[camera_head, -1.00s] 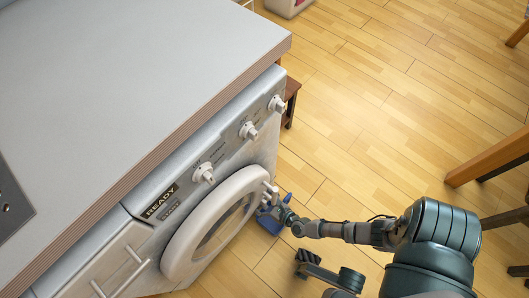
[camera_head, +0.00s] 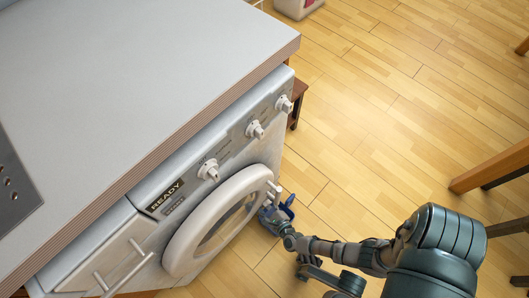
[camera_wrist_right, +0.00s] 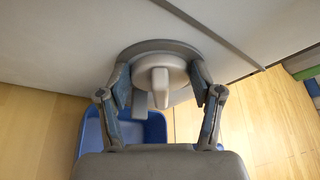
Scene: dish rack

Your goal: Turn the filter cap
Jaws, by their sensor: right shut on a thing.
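The filter cap (camera_wrist_right: 160,72) is a round whitish knob with a raised grip bar, set low in the front of the washing machine (camera_head: 222,150). In the right wrist view the bar points roughly toward the camera and down. My right gripper (camera_wrist_right: 160,88) has one finger on each side of the cap and is shut on it. In the head view my right gripper (camera_head: 271,215) is low beside the machine's round door (camera_head: 178,243), and the cap is hidden there. My left gripper is not in view.
A blue tray (camera_wrist_right: 88,137) lies on the floor below the cap. The machine has several knobs on its panel (camera_head: 233,143) under a grey countertop (camera_head: 130,85). Wooden furniture legs (camera_head: 490,165) stand at the right. The wooden floor (camera_head: 370,90) between is mostly clear.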

